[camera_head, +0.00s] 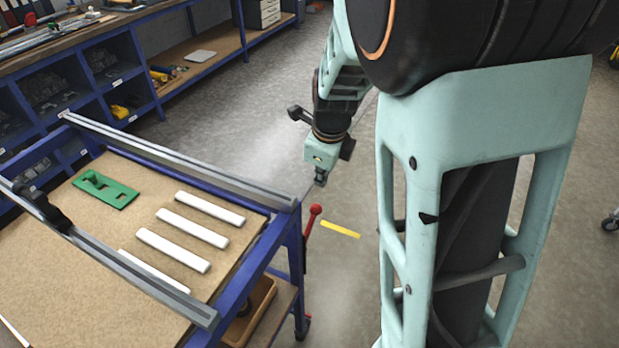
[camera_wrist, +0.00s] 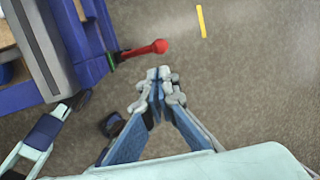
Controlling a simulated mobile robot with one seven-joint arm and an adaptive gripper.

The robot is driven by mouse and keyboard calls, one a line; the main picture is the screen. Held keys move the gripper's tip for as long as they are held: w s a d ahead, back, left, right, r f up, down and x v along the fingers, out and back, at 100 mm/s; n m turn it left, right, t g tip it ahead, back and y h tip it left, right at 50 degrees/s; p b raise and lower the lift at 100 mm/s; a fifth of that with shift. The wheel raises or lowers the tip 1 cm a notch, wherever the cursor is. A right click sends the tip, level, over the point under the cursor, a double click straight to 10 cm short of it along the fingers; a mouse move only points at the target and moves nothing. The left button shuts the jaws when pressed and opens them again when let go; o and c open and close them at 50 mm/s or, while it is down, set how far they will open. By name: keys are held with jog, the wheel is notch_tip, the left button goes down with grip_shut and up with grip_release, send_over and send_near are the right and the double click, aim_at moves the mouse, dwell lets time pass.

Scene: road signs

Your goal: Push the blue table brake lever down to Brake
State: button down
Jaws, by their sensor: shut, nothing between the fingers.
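The brake lever (camera_head: 311,218) is red with a round knob and sticks up beside the near right corner of the blue table (camera_head: 242,283) in the head view. In the wrist view the red lever (camera_wrist: 140,50) points right from the blue frame, with a small green patch near its base. My gripper (camera_head: 320,181) is shut and empty, just above the knob in the head view. In the wrist view my gripper (camera_wrist: 158,76) has its fingertips together just below the knob, with a visible gap. The lower part of the lever is partly hidden by the table leg.
The tabletop carries a green plate (camera_head: 118,196), several white bars (camera_head: 172,249) and grey rails (camera_head: 170,158). A yellow strip (camera_head: 340,229) lies on the floor right of the lever. Blue shelving (camera_head: 80,84) stands at the back left. The floor around my gripper is clear.

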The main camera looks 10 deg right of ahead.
aim_at(318, 206)
jog(key=b+x, duration=0.5)
jog(key=x, duration=0.9)
jog(key=shift+w+d+f+g, duration=0.2)
jog(key=shift+d+g, duration=0.05)
jog(key=shift+g, duration=0.05)
jog(key=shift+w+d+f+p, duration=0.1)
jog(key=shift+f+p, duration=0.05)
jog(key=shift+p, duration=0.15)
jog(key=shift+w+d+f+g+y+p, duration=0.45)
jog(key=shift+w+f+g+y, duration=0.15)
jog(key=shift+g, duration=0.1)
notch_tip(318, 206, down, 15)
jog(key=w+d+g+y+b, duration=0.1)
jog(key=w+g+y+b, duration=0.1)
jog(key=g+y+b, duration=0.2)
jog(key=shift+d+r+m+g+y+b, duration=0.25)
jog(key=shift+m+g+y+b, duration=0.25)
jog(key=shift+g, duration=0.6)
